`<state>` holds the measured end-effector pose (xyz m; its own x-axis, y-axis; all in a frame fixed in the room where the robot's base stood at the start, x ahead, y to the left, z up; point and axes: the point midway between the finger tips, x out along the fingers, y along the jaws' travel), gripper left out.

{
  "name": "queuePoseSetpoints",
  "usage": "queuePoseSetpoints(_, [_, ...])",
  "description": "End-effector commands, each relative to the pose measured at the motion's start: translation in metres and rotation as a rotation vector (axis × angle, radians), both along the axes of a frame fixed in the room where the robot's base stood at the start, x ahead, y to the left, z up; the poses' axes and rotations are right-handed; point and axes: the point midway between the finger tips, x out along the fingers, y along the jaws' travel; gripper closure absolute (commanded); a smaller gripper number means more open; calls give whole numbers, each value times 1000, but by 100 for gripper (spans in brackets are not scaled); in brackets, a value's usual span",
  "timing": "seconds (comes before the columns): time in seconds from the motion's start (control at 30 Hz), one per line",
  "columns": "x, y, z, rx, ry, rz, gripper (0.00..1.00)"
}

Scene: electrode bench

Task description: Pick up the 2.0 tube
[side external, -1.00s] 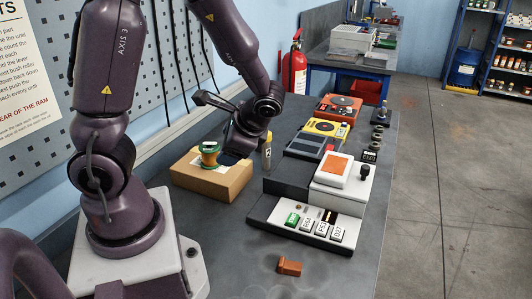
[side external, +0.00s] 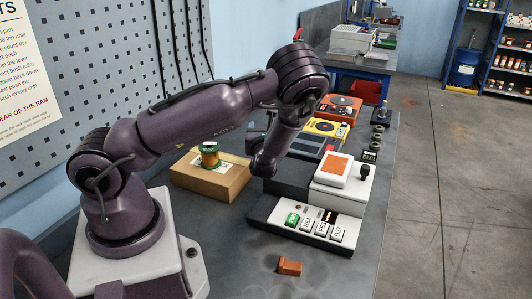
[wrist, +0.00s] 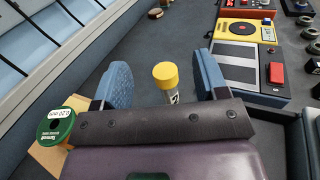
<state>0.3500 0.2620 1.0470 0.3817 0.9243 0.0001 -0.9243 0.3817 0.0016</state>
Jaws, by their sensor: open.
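A tube with a yellow cap (wrist: 165,75) shows in the wrist view between the two blue finger pads of my gripper (wrist: 162,82). The fingers are apart, with a gap on each side of the cap. Part of a label with dark marks shows under the cap; I cannot read its number. In the side external view my gripper (side external: 263,165) is low between the cardboard box and the grey device, and my arm hides the tube there.
A cardboard box (side external: 215,187) with a green spool (side external: 210,155) on top is close on the left. A grey device with labelled keys (side external: 300,228) is on the right. Yellow (side external: 326,128) and orange (side external: 340,108) units stand behind. An orange-brown block (side external: 289,266) lies in front.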

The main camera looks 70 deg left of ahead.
Motion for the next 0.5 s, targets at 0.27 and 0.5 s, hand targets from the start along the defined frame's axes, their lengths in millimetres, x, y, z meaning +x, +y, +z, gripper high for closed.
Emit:
queuePoseSetpoints(0.27, [-1,0,-37,0,-1,3,33])
queuePoseSetpoints(0.5, [8,24,-39,0,-4,6,33])
